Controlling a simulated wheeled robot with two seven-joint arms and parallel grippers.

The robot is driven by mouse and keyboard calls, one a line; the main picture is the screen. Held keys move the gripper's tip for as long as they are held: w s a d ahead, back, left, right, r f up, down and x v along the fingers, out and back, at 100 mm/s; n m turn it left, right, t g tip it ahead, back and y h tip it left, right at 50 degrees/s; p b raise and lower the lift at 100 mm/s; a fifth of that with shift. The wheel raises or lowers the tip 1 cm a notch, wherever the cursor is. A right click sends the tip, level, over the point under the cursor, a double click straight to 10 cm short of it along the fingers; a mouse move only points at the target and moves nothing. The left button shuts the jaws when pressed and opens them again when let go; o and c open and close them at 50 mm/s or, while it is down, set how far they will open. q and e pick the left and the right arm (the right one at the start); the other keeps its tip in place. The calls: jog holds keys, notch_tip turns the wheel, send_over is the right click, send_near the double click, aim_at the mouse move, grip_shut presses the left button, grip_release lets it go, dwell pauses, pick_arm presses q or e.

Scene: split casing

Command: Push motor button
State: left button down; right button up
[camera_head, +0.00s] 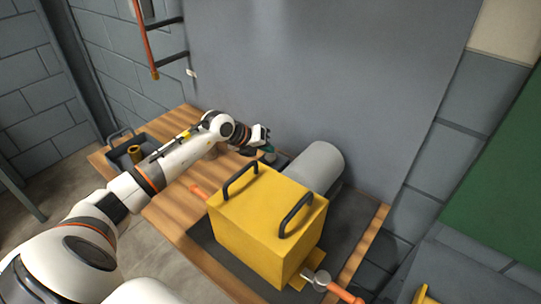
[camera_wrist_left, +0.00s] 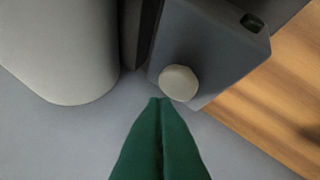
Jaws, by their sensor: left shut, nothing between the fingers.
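The motor button is a round pale knob (camera_wrist_left: 178,83) on a dark grey box (camera_wrist_left: 215,42) in the left wrist view. In the head view the box (camera_head: 281,162) is small and partly hidden behind the yellow casing. My left gripper (camera_head: 269,149) is beside this box, at the far side of the table. Its green fingers are closed together and empty in the left wrist view (camera_wrist_left: 160,101). Their tips appear just beside the knob; I cannot tell whether they touch it. The grey motor cylinder (camera_head: 326,164) lies behind the casing. My right gripper is not in view.
The yellow casing (camera_head: 262,225) with two dark handles stands on a dark mat (camera_head: 205,236) on the wooden table (camera_head: 172,222). Orange-handled parts stick out at its sides. A grey tray (camera_head: 122,153) sits at the left. A grey wall panel (camera_head: 320,75) rises behind.

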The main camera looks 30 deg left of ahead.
aim_at(267, 157)
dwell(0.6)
pick_arm(q)
jog(key=shift+f+b, duration=0.3)
jog(key=shift+f, duration=0.2)
jog(key=shift+f, duration=0.3)
dwell(0.4)
jog(key=shift+r+p, duration=0.45)
jog(key=shift+r, duration=0.45)
jog(key=shift+r+p, duration=2.2)
jog(key=shift+r, duration=0.7)
